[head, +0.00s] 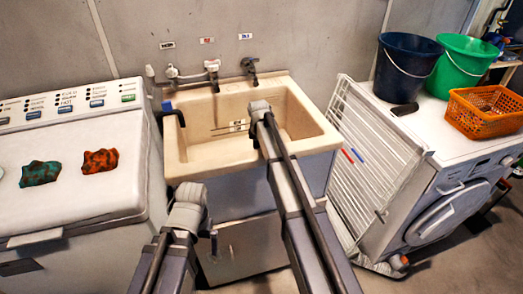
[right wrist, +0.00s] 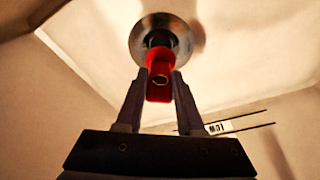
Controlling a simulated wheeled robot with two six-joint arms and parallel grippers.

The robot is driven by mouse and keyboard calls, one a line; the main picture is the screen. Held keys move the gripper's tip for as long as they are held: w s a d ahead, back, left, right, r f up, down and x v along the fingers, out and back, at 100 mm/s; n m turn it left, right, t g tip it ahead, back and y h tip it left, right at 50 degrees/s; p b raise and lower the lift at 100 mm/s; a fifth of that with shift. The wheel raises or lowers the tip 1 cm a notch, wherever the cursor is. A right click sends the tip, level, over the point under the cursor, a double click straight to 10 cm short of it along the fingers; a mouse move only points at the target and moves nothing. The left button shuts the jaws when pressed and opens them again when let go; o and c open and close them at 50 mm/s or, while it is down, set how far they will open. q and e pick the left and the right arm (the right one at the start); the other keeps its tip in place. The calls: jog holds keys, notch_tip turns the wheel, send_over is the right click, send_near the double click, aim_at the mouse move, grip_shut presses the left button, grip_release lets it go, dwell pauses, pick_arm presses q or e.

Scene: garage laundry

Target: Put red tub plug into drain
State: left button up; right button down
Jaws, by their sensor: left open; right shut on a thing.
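The red tub plug (right wrist: 159,88) is between the fingertips of my right gripper (right wrist: 160,76) in the right wrist view. The round metal drain (right wrist: 141,40) with its dark centre lies just beyond the plug, in the sink floor. The plug overlaps the near part of the drain; I cannot tell whether it touches it. In the head view my right arm reaches over the beige sink (head: 185,160), and its wrist hides the plug and drain. My left gripper (head: 212,238) is low in front of the sink cabinet, open and apart from the plug.
Taps (head: 211,72) stand at the sink's back edge. A white washer (head: 75,200) with two cloths is at left. A white drying rack (head: 375,165) stands right of the sink, beside a machine carrying a blue bucket (head: 402,75), green bucket (head: 455,70) and orange basket (head: 485,112).

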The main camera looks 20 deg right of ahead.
jog(key=shift+s+a+b+x, duration=0.1)
jog(key=shift+s+b+x, duration=0.1)
jog(key=shift+b+x, duration=0.85)
jog(key=shift+s+a+b+x, duration=0.1)
jog(key=shift+s+b+x, duration=0.1)
jog(key=shift+b+x, duration=0.8)
jog(key=shift+c, duration=2.2)
grip_release()
jog(key=p+v, duration=0.7)
jog(key=v, duration=0.1)
jog(key=shift+p, duration=0.4)
jog(key=shift+f, duration=0.25)
jog(key=b+x, duration=0.8)
jog(key=shift+r+p, duration=0.3)
jog(key=shift+r, duration=0.1)
